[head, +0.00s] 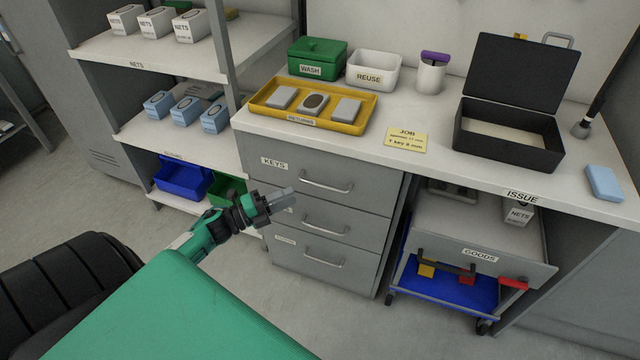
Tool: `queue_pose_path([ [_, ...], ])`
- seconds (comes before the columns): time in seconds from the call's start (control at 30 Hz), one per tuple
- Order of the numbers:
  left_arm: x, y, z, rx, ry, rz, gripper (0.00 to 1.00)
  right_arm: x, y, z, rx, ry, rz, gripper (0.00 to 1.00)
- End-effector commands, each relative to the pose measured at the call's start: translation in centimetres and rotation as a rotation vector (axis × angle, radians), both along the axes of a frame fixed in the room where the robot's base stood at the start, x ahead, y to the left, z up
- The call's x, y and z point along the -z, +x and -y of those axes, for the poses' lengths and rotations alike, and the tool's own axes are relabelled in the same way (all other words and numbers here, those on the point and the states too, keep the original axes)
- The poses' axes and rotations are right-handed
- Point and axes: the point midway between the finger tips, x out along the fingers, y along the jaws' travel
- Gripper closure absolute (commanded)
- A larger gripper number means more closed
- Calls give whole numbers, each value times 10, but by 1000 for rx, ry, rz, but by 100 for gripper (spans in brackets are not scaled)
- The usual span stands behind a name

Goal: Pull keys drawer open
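The keys drawer (350,197) is the top drawer of the grey three-drawer unit under the counter. Its front is flush with the unit, so it is shut. A white KEYS label (273,163) is at its upper left, and a silver bar handle (326,188) is across its middle. My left gripper (283,200) is in front of the drawer unit, left of and slightly below that handle in the picture. It hides part of the middle drawer's label, and nothing shows in it. Whether its fingers are apart is unclear. My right gripper is out of view.
The middle drawer (330,228) and bottom drawer (330,262) are shut. On the counter stand a yellow tray (262,112), a green WASH box (318,52), and an open black case (510,140). A GOODS cart (480,250) stands to the right. Open floor lies before the drawers.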

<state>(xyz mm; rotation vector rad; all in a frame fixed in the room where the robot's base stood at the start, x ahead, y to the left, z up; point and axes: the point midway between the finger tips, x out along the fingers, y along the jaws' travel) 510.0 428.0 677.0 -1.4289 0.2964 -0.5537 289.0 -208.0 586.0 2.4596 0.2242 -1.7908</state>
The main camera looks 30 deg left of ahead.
Motion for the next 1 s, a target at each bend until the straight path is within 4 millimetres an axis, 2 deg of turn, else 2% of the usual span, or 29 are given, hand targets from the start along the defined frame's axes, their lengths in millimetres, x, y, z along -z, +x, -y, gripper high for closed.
queue_pose_path([
  [0.1,-5,22,13,0,-1,3,68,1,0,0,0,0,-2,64],
  [0.3,-9,54,33,-1,-2,1,68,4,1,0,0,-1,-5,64],
  [0.5,-11,75,46,-2,-1,0,68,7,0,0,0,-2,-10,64],
  [0.93,-12,82,51,-2,0,-2,68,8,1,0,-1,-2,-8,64],
  [1.0,-12,82,51,-2,-1,-3,79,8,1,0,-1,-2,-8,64],
])
